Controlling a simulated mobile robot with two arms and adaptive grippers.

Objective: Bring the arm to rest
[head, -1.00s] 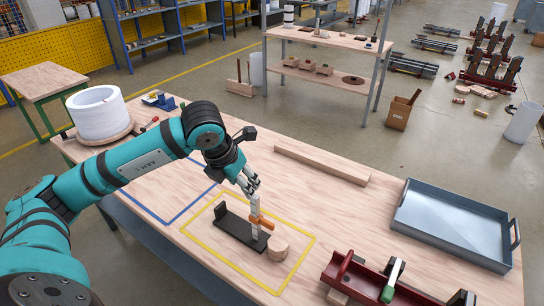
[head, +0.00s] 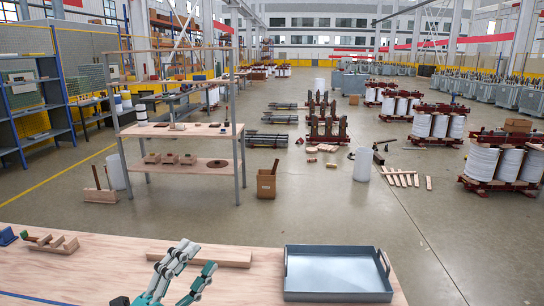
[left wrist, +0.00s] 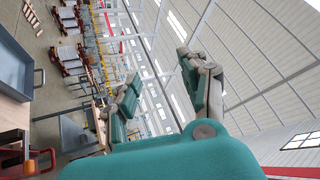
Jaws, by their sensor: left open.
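My left gripper (head: 198,256) shows at the bottom of the head view, with its teal and grey fingers pointing up. The fingers are spread apart and nothing is between them. In the left wrist view (left wrist: 160,68) both fingers also stand apart, with the hall roof behind them. In the head view the gripper is in front of the wooden bar (head: 215,254) and left of the tray. The rest of the left arm is below the frame. My right gripper is in neither view.
The wooden workbench (head: 100,262) fills the lower part of the head view. A grey-blue tray (head: 338,272) lies at its right. A wooden holder (head: 60,245) is at its left. A shelf table (head: 180,131) stands beyond, across open floor.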

